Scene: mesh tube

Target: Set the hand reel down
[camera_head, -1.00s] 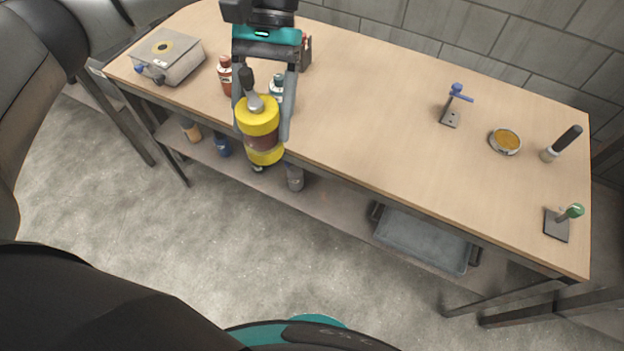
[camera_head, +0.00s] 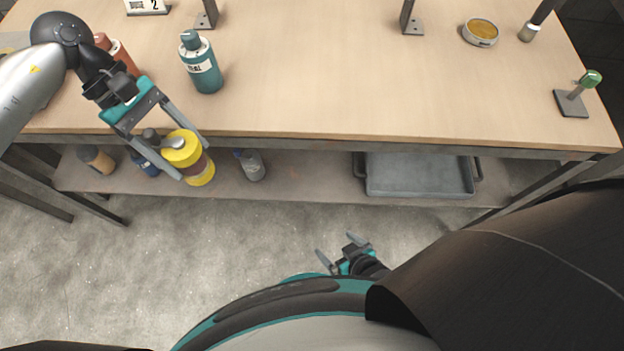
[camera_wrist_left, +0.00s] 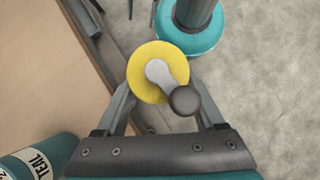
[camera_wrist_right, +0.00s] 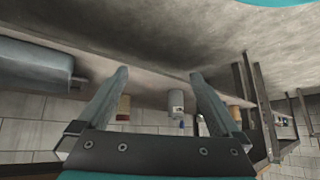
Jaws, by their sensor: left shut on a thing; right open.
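The hand reel (camera_head: 187,157) has yellow flanges, a dark red-brown middle, and a grey crank with a dark knob. My left gripper (camera_head: 192,157) is shut on it. In the head view it shows in front of the table's front edge, over the lower shelf. In the left wrist view the reel (camera_wrist_left: 157,72) shows its yellow end and crank between the fingers, with the table top to the left and floor beyond. My right gripper (camera_head: 343,255) is open and empty, low in front of the table; its spread fingers also show in the right wrist view (camera_wrist_right: 160,85).
The table top (camera_head: 330,90) has a wide clear middle. A teal bottle (camera_head: 203,65) and a red-brown bottle (camera_head: 122,58) stand at left. A yellow-filled dish (camera_head: 481,32) and a green-knobbed stand (camera_head: 577,97) are at right. The lower shelf holds a grey tray (camera_head: 418,175) and several containers.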

